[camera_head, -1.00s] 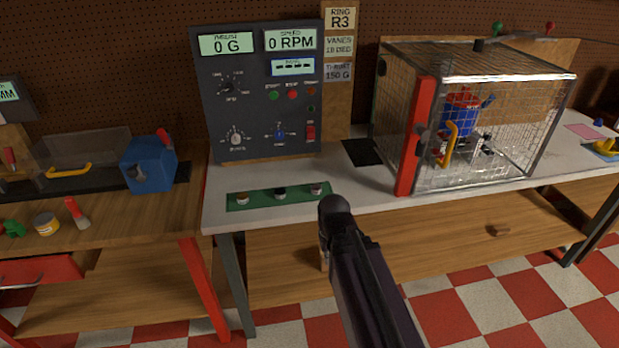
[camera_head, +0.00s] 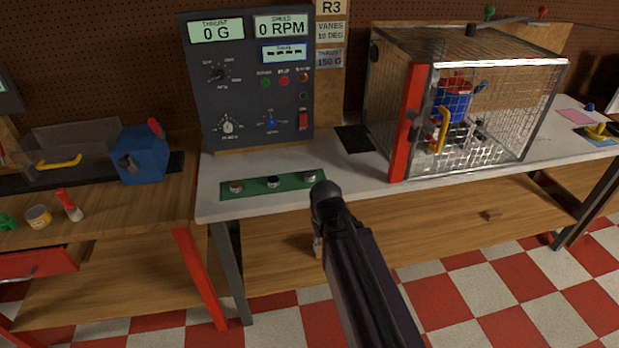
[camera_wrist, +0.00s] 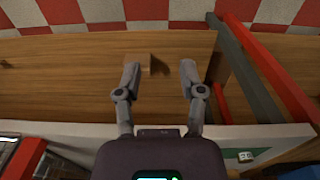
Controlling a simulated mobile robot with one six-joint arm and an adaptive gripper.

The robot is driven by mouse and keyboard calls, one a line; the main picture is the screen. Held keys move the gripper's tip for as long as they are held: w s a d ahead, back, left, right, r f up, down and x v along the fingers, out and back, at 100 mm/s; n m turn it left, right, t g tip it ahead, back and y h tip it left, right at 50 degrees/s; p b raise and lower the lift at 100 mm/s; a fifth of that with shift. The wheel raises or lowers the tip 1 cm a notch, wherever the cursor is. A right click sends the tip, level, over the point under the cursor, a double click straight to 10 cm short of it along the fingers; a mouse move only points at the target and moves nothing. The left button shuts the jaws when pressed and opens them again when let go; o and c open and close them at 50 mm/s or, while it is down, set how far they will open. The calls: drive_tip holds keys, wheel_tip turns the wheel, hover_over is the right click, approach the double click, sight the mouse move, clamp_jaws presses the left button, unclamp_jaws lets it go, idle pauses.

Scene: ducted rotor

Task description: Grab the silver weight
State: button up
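Three small weights stand in a row on a green strip (camera_head: 292,187) at the front of the white bench: a left one (camera_head: 236,186), a dark middle one (camera_head: 273,182) and a right one (camera_head: 310,176). They are too small to tell surely which is silver; the right one looks light-sided. My gripper (camera_wrist: 160,75) is open and empty in the wrist view, facing the wooden bench front. In the wrist view, part of the green strip and a weight marked 20 (camera_wrist: 245,156) show at the lower right.
A wooden knob (camera_wrist: 150,64) on the bench front shows between my fingers. A control panel (camera_head: 245,110) stands behind the strip. A wire cage (camera_head: 470,115) with a red-edged door is to the right. A blue box (camera_head: 143,158) is on the left bench.

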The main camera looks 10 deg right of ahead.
drive_tip(key=o, duration=0.4)
drive_tip(key=w+n, duration=0.1)
drive_tip(key=w+n+h+b, duration=0.1)
drive_tip(key=w+n, duration=0.1)
drive_tip(key=w+f+n+h, duration=0.1)
drive_tip(key=w, duration=0.1)
drive_tip(key=shift+w+d+n+t+b, duration=0.15)
drive_tip(key=shift+d+n+t+b, duration=0.15)
drive_tip(key=shift+t, duration=0.1)
drive_tip(key=n+t+h+b, duration=0.55)
drive_tip(key=n+h, duration=0.35)
drive_tip(key=n, duration=1)
approach(310, 176)
drive_tip(key=shift+s+a+r+t, duration=0.25)
drive_tip(key=shift+s+a, duration=0.15)
drive_tip(key=shift+a, duration=0.1)
drive_tip(key=shift+s+a+r+t, duration=0.2)
drive_tip(key=shift+s+a, duration=0.2)
drive_tip(key=shift+a, duration=0.05)
drive_tip(key=shift+w+a+r+n, duration=0.2)
drive_tip(key=shift+a+r+n, duration=0.05)
drive_tip(key=shift+n, duration=0.15)
drive_tip(key=b+x, duration=0.2)
drive_tip(key=x, duration=0.5)
drive_tip(key=shift+w+d+f+b, duration=0.2)
drive_tip(key=shift+f+b, duration=0.05)
drive_tip(key=shift+b, duration=0.1)
drive_tip(key=shift+w+d+f, duration=0.1)
drive_tip(key=shift+w+d, duration=0.15)
drive_tip(key=shift+d, duration=0.15)
